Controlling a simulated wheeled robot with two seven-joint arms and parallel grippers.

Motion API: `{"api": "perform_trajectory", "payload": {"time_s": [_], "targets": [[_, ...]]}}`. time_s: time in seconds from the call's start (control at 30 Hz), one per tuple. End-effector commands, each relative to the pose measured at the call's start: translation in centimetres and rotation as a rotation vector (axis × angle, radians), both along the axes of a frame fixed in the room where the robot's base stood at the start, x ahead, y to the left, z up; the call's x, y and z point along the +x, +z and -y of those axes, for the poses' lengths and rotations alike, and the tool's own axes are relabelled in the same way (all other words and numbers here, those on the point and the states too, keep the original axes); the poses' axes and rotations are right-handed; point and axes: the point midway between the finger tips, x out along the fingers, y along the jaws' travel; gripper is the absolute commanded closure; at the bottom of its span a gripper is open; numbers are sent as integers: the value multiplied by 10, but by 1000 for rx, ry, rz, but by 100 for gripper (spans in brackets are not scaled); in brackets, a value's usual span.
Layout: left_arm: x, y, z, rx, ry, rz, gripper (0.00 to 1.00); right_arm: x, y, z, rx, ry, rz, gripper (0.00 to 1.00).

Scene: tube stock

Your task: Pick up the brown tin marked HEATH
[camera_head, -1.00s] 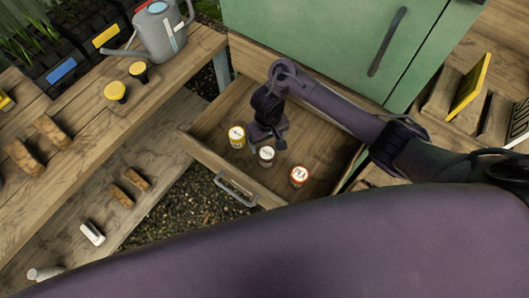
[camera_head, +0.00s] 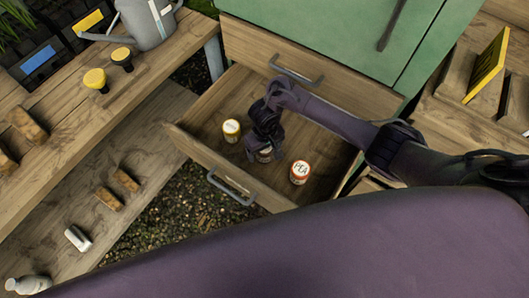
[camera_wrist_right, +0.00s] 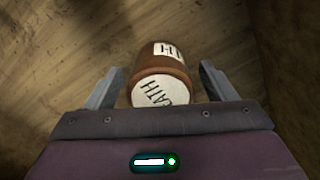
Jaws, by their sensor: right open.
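The brown tin marked HEATH (camera_wrist_right: 162,88) lies between the two fingers of my right gripper (camera_wrist_right: 161,72) in the right wrist view. Its white lid with HEATH faces the camera, and a white label shows on its side. A gap shows on each side, so the fingers are open and not clamped on it. In the head view the tin (camera_head: 265,155) is inside the open drawer (camera_head: 215,158), partly hidden under my right gripper (camera_head: 259,146). My left gripper is not in view.
In the drawer, a yellow tin (camera_head: 231,132) stands left of my right gripper and a red-and-white tin marked PEA (camera_head: 299,173) stands to its right. A green cabinet (camera_head: 330,28) rises behind. A wooden bench (camera_head: 75,125) with several objects stands at left.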

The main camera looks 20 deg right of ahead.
Motion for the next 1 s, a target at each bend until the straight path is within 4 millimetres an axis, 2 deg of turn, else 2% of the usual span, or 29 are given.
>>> {"api": "perform_trajectory", "payload": {"time_s": [0.27, 0.67, 1.0], "targets": [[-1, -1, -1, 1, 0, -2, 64, 0, -4, 0, 0, 1, 0, 23], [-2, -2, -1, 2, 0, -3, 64, 0, -3, 0, 0, 1, 0, 74], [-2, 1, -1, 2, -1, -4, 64, 1, 1, -1, 1, 0, 2, 75]]}}
